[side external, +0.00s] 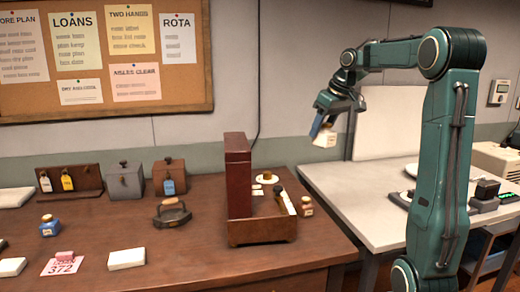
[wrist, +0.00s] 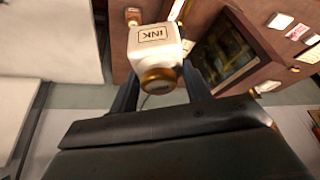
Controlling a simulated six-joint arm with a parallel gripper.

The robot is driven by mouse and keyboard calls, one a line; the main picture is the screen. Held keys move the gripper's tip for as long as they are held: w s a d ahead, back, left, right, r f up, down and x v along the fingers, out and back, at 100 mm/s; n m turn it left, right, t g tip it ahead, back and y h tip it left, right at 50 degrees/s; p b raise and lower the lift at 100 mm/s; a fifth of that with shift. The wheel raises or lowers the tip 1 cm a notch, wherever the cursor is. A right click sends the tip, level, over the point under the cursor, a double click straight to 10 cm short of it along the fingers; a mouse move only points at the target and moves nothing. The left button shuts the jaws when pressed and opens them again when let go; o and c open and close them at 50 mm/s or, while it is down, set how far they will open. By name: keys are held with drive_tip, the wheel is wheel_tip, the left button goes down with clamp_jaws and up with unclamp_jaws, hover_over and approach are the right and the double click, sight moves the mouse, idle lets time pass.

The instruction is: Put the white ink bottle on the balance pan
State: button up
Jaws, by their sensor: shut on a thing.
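The white ink bottle (wrist: 155,48) is in my gripper (wrist: 160,76), which is shut on it near its gold-brown cap; the label INK shows upside down in the wrist view. In the side external view my gripper (side external: 333,112) holds the bottle (side external: 325,138) in the air, tilted, well above and between the two tables.
A tall-backed wooden case (side external: 262,232) stands at the brown table's right end, with a small bottle (side external: 306,206) beside it. A black device (side external: 486,192) is on the white table (side external: 345,190), whose near-left part is clear.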

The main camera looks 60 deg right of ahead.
drive_tip(key=shift+s+d, duration=0.65)
drive_tip(key=shift+s, duration=0.2)
wheel_tip(320, 180, down, 11)
drive_tip(key=shift+w, duration=0.1)
wheel_tip(320, 180, down, 15)
drive_tip(key=shift+f, duration=0.15)
idle(0.3)
drive_tip(key=shift+f, duration=0.1)
drive_tip(key=shift+f, duration=2.05)
drive_tip(key=shift+f, duration=0.15)
drive_tip(key=o, duration=1.2)
